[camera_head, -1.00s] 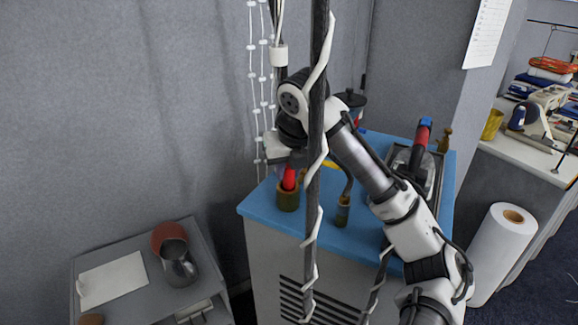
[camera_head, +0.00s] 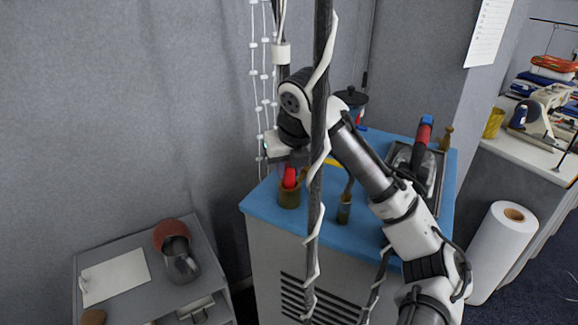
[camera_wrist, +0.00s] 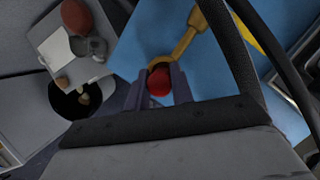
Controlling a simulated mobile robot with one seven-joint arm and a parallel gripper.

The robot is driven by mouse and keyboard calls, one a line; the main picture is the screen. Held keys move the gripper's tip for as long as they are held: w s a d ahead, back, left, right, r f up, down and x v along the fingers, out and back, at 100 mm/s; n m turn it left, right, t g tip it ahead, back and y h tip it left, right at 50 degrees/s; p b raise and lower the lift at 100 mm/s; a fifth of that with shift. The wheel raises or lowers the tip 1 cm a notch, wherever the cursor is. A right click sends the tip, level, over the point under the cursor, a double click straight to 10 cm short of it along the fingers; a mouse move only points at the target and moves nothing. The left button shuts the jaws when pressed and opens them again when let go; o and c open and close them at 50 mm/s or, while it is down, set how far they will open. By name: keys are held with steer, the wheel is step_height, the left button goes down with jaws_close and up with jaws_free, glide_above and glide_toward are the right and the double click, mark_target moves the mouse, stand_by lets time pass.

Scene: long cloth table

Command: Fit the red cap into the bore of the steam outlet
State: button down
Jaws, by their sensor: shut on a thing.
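The red cap (camera_head: 290,178) is between the jaws of my gripper (camera_head: 289,166), which points down over the blue top. In the wrist view the cap (camera_wrist: 159,83) sits between the two fingertips (camera_wrist: 159,90), its rounded red side showing. Directly below it in the head view stands a short olive-brass cylinder (camera_head: 289,198), which looks like the steam outlet. In the wrist view a brass ring (camera_wrist: 159,61) shows just beyond the cap, with a brass stem running up right. The cap overlaps the cylinder's mouth; I cannot tell whether it is inside the bore. The bore is mostly hidden.
The blue top (camera_head: 268,205) also holds a small brass-and-grey post (camera_head: 344,208) and an iron (camera_head: 420,150) on a tray. A dark pole wrapped in white stands in front. A grey side table (camera_head: 125,300) carries paper, a metal pitcher (camera_head: 181,263) and a reddish round thing.

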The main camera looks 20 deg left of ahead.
steer(key=shift+s+a+f, duration=0.1)
steer(key=shift+a+f, duration=0.05)
steer(key=shift+f, duration=0.15)
steer(key=c, duration=1.1)
jaws_free()
steer(key=shift+s, duration=0.1)
steer(key=shift+a+r, duration=0.1)
steer(key=shift+r, duration=0.05)
